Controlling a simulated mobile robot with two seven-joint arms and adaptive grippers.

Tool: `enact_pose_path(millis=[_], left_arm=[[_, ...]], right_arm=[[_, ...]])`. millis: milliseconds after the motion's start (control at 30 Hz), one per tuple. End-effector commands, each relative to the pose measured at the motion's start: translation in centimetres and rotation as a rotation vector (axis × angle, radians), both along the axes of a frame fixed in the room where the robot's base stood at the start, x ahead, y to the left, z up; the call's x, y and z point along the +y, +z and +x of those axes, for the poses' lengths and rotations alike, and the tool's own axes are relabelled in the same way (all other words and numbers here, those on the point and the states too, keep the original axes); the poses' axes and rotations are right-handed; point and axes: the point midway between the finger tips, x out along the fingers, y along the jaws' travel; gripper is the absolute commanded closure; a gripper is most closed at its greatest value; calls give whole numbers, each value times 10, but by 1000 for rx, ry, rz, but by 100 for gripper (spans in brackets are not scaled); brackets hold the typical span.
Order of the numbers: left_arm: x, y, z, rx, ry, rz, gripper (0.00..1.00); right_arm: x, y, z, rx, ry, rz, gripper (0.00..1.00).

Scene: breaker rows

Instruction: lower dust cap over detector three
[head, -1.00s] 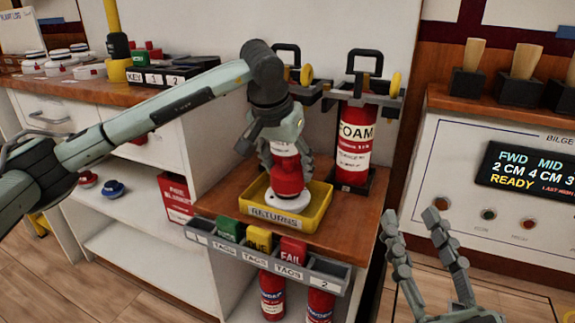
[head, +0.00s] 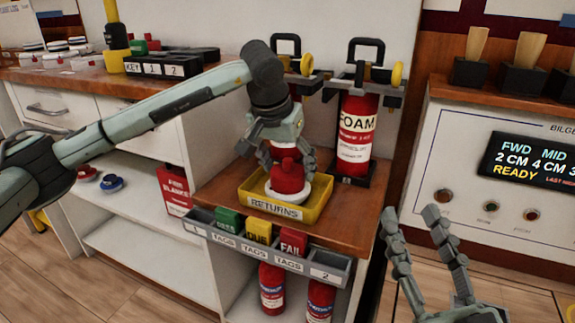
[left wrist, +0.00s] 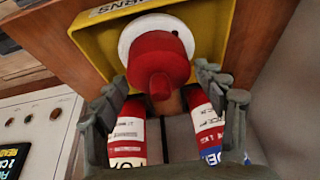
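A red dust cap (head: 287,177) with a knob sits on a white round detector (head: 291,197) in the yellow RETURNS tray (head: 323,201). The left wrist view shows the red cap (left wrist: 158,62) with the white rim (left wrist: 128,38) around it. I cannot read a number on the detector. My left gripper (head: 278,157) is just above the cap, fingers apart on either side and not visibly closed on it. My right gripper (head: 418,225) is open and empty at the lower right.
A FOAM extinguisher (head: 356,130) stands close behind the tray. A tag rack (head: 325,270) runs along the counter's front edge. White detectors (head: 90,62) stand on the left counter. A red cap (head: 86,174) and a blue cap (head: 112,182) lie on the shelf below.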

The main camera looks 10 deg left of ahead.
Motion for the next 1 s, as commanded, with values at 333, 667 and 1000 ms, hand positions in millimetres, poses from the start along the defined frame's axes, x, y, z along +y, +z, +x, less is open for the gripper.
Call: enact_pose_path(millis=[333,667,1000], left_arm=[[0,0,0,0,0,0,15],[3,37,-13,-6,0,0,15],[8,97,-39,-3,0,0,15]], right_arm=[[0,0,0,0,0,0,60],[0,0,0,0,0,0,60],[0,0,0,0,0,0,60]])
